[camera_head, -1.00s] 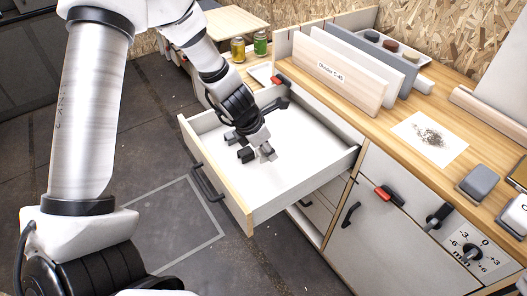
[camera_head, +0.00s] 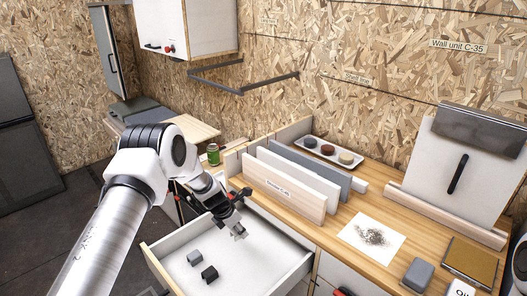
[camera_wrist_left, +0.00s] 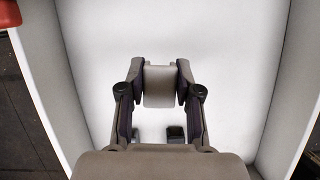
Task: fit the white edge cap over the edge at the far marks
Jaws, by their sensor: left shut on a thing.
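My left gripper (camera_head: 236,225) is shut on the white edge cap (camera_head: 239,233) and holds it over the open drawer (camera_head: 290,275). In the left wrist view the cap (camera_wrist_left: 160,86) sits between the two fingers (camera_wrist_left: 160,80), with the white drawer floor behind it. A grey cap (camera_head: 194,257) and a black cap (camera_head: 209,273) lie in the drawer, apart from the gripper. An upright board labelled as a divider (camera_head: 285,195) stands on the worktop behind the drawer. I cannot make out any marks on its edge. My right gripper is not in view.
More upright boards (camera_head: 335,180) stand close behind the divider. A tray with several coloured pucks (camera_head: 328,150) is at the back. A white sheet with dark bits (camera_head: 372,238) lies on the worktop. A wall cabinet (camera_head: 195,25) hangs upper left; a dark rail (camera_head: 245,84) juts from the wall.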

